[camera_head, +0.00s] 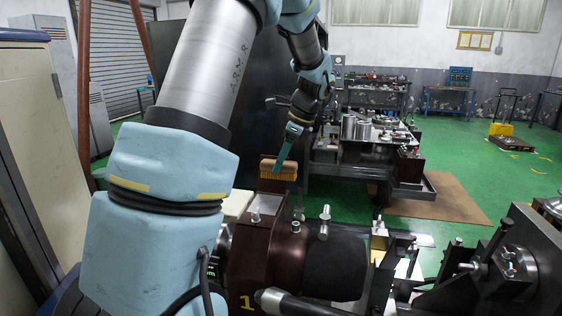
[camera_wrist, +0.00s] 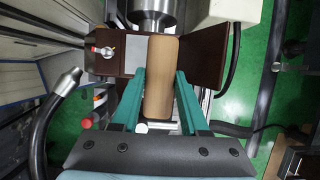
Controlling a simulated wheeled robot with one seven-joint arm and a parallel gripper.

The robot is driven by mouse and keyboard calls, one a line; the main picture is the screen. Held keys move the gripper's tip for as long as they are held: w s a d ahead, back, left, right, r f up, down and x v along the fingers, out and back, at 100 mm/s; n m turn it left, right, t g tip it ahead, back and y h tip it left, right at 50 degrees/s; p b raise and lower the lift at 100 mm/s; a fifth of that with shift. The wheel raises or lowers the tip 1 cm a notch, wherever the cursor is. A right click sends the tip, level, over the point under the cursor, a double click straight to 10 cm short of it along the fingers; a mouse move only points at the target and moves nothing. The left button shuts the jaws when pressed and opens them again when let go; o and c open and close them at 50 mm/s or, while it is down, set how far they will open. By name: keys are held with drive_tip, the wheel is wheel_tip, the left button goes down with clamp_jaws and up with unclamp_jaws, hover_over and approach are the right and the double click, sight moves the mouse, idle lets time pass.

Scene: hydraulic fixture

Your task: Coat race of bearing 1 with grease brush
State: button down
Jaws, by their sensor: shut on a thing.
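The grease brush (camera_head: 284,172) has a wooden block with pale bristles below it. My gripper (camera_head: 278,163) is shut on the brush and holds it above the brown bearing housing marked 1 (camera_head: 250,255). In the wrist view the brush's wooden back (camera_wrist: 161,80) sits between my two teal fingers (camera_wrist: 160,85), with the brown housing (camera_wrist: 203,62) behind it. The housing has an opening with a pale grey surface (camera_head: 265,206) on top. The race itself cannot be made out. I cannot tell whether the bristles touch anything.
A dark cylinder (camera_head: 335,267) joins the housing's right side, with small silver fittings (camera_head: 324,222) standing up nearby. A curved black hose with a metal nozzle (camera_wrist: 68,82) is at left in the wrist view. A cluttered workbench (camera_head: 365,150) stands behind; green floor is open at right.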

drive_tip(key=shift+d+f, duration=0.2)
drive_tip(key=shift+f, duration=0.05)
wheel_tip(320, 180, down, 6)
drive_tip(key=b, duration=0.5)
drive_tip(key=shift+r, duration=0.25)
drive_tip(key=shift+f+b, duration=0.6)
drive_tip(key=shift+f, duration=0.45)
idle(0.3)
